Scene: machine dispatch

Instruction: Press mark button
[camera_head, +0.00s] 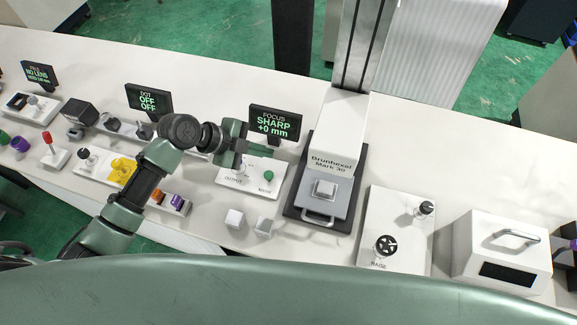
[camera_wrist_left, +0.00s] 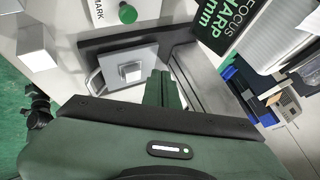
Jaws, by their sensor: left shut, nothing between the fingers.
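The mark button is a green round knob (camera_head: 268,175) on a white panel (camera_head: 233,178) below the focus display. In the left wrist view the green button (camera_wrist_left: 127,13) shows at the top edge beside the word MARK. My left gripper (camera_head: 241,152) is shut and empty, above the back of that panel, up and left of the button in the head view. Its closed fingers (camera_wrist_left: 160,88) show in the left wrist view, apart from the button.
The marking machine (camera_head: 333,150) with a grey plate and a metal block (camera_head: 324,189) stands right of the panel. The focus display (camera_head: 275,122) reads SHARP +0 mm.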

